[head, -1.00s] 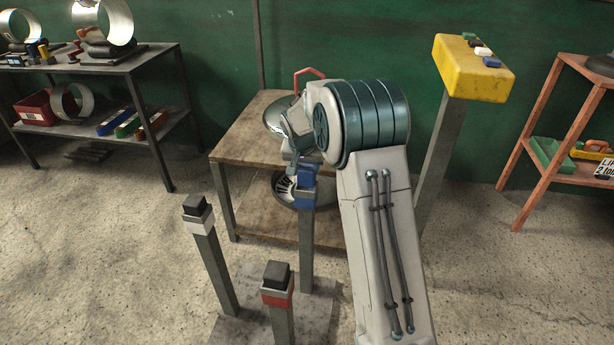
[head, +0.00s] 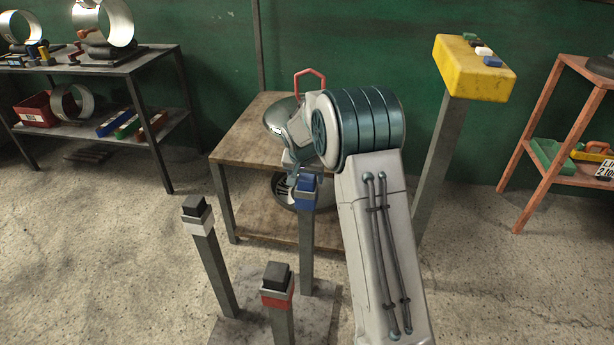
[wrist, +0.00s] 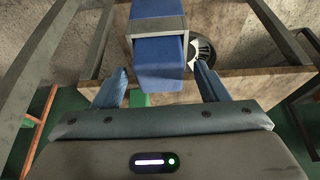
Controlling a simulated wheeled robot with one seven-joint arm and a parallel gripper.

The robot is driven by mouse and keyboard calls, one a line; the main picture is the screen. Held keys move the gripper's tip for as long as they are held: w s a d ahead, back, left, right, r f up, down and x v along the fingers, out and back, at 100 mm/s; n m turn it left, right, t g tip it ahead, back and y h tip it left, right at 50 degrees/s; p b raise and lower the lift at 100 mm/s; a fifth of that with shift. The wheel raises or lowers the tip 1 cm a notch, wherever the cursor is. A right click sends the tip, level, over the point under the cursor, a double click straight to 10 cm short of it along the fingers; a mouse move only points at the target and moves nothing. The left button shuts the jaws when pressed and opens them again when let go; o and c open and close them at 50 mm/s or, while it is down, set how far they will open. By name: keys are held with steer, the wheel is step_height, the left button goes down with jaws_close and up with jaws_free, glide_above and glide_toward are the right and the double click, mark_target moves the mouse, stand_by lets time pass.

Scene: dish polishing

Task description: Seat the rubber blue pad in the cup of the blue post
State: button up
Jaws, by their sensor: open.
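The blue post (head: 306,225) stands in front of the wooden table, with a blue band near its top. In the wrist view a blue pad (wrist: 160,62) juts from the grey rim of the post's cup (wrist: 157,26) and appears to sit in it; how deep is hidden. My gripper (wrist: 160,72) is open, with one finger on each side of the pad and a visible gap on both sides. In the head view my gripper (head: 293,170) is at the post's top, partly hidden by my arm.
A white-banded post (head: 208,250) and a red-banded post (head: 278,300), both with dark tops, stand nearby. The wooden table (head: 245,140) behind holds a shiny round dish. A yellow stand (head: 470,75) with small coloured blocks is at right. Grey shelves (head: 150,60) are at left.

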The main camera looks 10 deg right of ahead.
steer(key=p+v, duration=0.2)
steer(key=v, duration=1)
steer(key=s+d+n+g+y, duration=0.1)
steer(key=s+n, duration=0.1)
steer(key=s, duration=1.5)
steer(key=s+d+r+n+g, duration=0.1)
steer(key=s+n, duration=0.1)
steer(key=s, duration=1.5)
steer(key=shift+s+d+r+y, duration=0.2)
steer(key=shift+s+d+y, duration=0.1)
steer(key=shift+s+y, duration=0.1)
step_height(320, 180, up, 21)
steer(key=p, duration=1.8)
steer(key=shift+a+f+t, duration=0.15)
steer(key=shift+a+t, duration=0.05)
steer(key=shift+t, duration=0.2)
